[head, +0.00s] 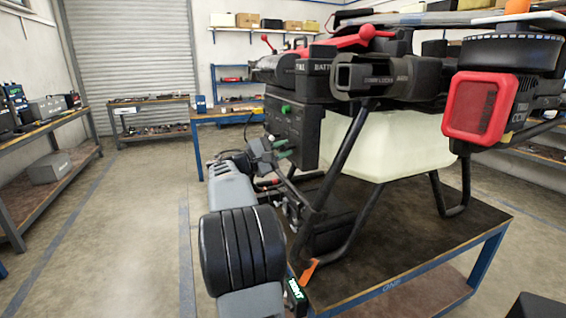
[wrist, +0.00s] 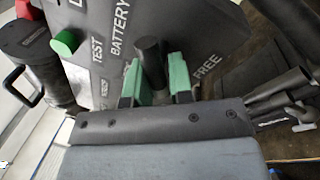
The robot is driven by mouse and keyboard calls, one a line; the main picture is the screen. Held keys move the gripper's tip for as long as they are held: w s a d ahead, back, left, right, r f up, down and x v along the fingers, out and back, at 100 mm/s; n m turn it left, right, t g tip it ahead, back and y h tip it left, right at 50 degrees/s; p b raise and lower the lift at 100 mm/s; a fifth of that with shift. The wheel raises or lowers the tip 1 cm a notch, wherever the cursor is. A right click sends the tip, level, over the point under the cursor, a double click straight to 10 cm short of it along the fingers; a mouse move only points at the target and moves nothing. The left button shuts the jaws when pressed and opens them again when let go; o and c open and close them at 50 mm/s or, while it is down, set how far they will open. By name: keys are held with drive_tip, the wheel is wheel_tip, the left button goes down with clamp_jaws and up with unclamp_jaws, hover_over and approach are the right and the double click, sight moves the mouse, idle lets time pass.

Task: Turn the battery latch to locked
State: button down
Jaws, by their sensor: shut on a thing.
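The battery unit (head: 306,130) is a dark box on the drone's side, in the middle of the head view. In the wrist view its grey face (wrist: 90,18) carries the words "TEST", "BATTERY" and "FREE". The battery latch (wrist: 149,52) shows there as a dark round-ended handle, near the word "FREE". My gripper (wrist: 155,70) has green fingers on either side of the handle and is shut on it. In the head view my gripper (head: 281,149) is at the box's lower left face; the latch is hard to make out there.
A green knob (wrist: 66,42) sits left of my gripper in the wrist view. The drone's black legs (head: 343,160) and pale tank (head: 385,145) stand close by on the blue-framed table (head: 410,262). Open floor (head: 140,200) lies to the left.

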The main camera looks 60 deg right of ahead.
drive_tip(key=m+g+b, duration=0.1)
drive_tip(key=m+b, duration=0.1)
drive_tip(key=m, duration=0.2)
drive_tip(key=shift+w+b, duration=0.15)
drive_tip(key=shift+b, duration=0.15)
drive_tip(key=shift+d+r+m+g+y+b, duration=0.15)
drive_tip(key=shift+m+b, duration=0.15)
drive_tip(key=shift+m, duration=0.35)
drive_tip(key=shift+a+r+m+g+y+b, duration=0.1)
drive_tip(key=shift+m+g+b, duration=0.15)
drive_tip(key=shift+m, duration=0.45)
drive_tip(key=shift+d+r+m+g+y+b, duration=0.15)
drive_tip(key=shift+m+b, duration=0.15)
drive_tip(key=shift+m, duration=0.35)
drive_tip(key=shift+a, duration=0.1)
drive_tip(key=c, duration=1.1)
unclamp_jaws()
drive_tip(key=shift+o, duration=0.2)
drive_tip(key=p+v, duration=0.1)
drive_tip(key=v, duration=1.3)
drive_tip(key=shift+p, duration=0.3)
